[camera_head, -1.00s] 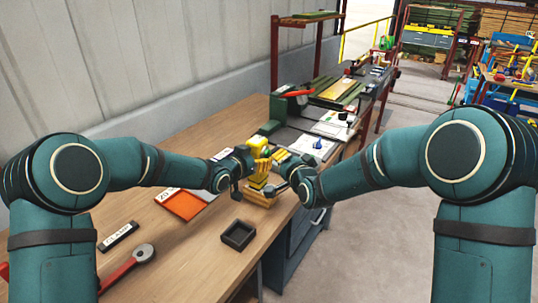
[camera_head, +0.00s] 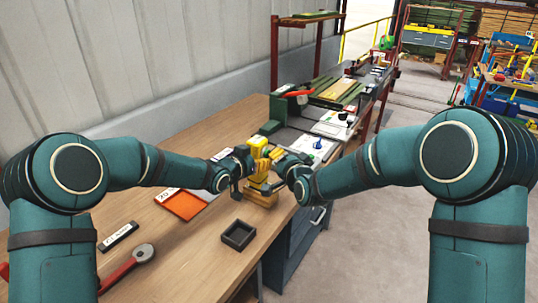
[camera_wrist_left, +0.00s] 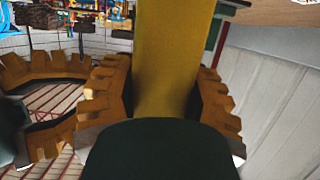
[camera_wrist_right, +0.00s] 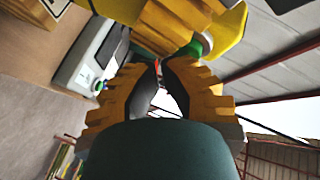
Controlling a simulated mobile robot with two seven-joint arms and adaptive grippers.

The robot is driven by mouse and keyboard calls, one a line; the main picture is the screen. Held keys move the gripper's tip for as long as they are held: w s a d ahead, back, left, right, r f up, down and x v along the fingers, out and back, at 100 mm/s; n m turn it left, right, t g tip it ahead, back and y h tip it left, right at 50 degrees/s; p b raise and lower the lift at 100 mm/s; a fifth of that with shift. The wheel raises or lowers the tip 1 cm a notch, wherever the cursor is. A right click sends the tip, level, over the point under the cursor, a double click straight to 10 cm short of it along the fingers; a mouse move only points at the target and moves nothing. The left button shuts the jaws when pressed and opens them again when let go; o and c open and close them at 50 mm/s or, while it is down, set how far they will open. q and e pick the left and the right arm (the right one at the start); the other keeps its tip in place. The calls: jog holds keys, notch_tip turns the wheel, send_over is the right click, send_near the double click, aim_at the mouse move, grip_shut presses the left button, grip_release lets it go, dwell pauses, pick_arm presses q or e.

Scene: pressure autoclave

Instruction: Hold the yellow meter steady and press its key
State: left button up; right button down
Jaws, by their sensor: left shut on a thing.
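The yellow meter (camera_head: 258,147) is upright at the right edge of the wooden bench, between my two grippers. My left gripper (camera_head: 250,168) is shut on it from the left. In the left wrist view the yellow body (camera_wrist_left: 165,65) fills the space between the orange fingers. My right gripper (camera_head: 278,162) is close on the meter's right side. In the right wrist view its fingertips (camera_wrist_right: 158,68) come together with nothing seen between them, just below a yellow part (camera_wrist_right: 170,25). The key and any contact with it cannot be made out.
A white panel with a blue knob (camera_head: 318,144) is behind.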

jog(key=shift+w+a, duration=0.15)
jog(key=shift+a, duration=0.1)
dwell(0.5)
jog(key=shift+d, duration=0.1)
jog(key=shift+s+d, duration=0.55)
jog(key=shift+d, duration=0.1)
jog(key=s+d, duration=0.1)
jog(key=d, duration=0.1)
jog(key=s+d, duration=0.2)
dwell(0.5)
dwell(0.3)
